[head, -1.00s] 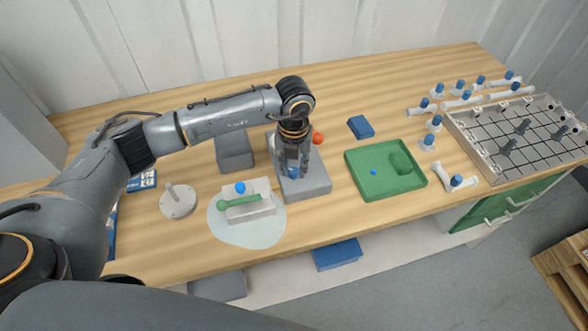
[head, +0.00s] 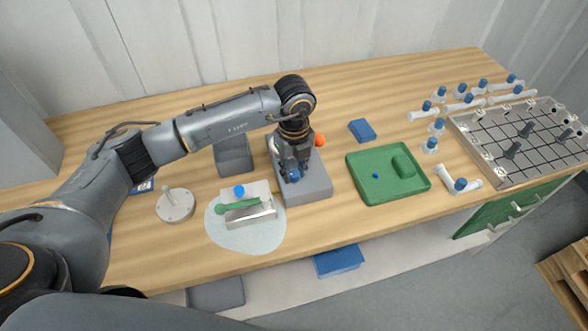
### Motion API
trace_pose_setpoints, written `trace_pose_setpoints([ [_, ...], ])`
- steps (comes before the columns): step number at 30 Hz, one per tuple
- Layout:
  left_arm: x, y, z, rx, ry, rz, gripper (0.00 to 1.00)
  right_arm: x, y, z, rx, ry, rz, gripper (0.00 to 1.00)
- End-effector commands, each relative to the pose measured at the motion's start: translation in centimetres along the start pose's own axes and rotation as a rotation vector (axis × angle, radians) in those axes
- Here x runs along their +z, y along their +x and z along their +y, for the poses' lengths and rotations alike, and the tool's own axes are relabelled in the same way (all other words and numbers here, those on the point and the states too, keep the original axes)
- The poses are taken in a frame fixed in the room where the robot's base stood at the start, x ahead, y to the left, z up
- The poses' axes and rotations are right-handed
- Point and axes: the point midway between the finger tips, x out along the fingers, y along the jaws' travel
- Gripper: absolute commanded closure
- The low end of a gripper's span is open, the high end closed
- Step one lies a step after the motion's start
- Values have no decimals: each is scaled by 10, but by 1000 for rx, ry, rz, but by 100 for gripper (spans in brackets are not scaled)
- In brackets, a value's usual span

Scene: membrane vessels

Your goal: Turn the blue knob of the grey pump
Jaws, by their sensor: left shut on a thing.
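The grey pump (head: 312,187) is a grey block on the wooden table, in the middle of the head view. Its blue knob (head: 294,176) sits on the top face, partly hidden by my fingers. My left gripper (head: 292,172) points down over the pump and is shut on the blue knob. The arm comes in from the left, above the table. My right gripper is not in view.
A white block with a green-handled tool (head: 245,207) lies on a pale round mat (head: 235,238) left of the pump. A green tray (head: 370,192) stands to the right. A metal grid rack (head: 488,150) stands far right.

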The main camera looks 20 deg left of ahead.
Motion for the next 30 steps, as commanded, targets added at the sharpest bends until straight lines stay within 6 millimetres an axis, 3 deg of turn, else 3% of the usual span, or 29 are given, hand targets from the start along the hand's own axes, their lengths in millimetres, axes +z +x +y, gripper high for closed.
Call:
trace_pose_setpoints([
  [13, 0, 0, 0, 1, -11, 1, 100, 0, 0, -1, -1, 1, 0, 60],
  [14, 0, 0, 0, 1, -11, 1, 66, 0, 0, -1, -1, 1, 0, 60],
  [16, 0, 0, 0, 0, -10, 1, 52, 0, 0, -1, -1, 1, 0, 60],
  [26, 0, -1, 0, -1, -9, 0, 50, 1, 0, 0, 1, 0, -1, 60],
  [30, 0, -14, -1, -4, -9, 0, 50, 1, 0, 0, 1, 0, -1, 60],
])
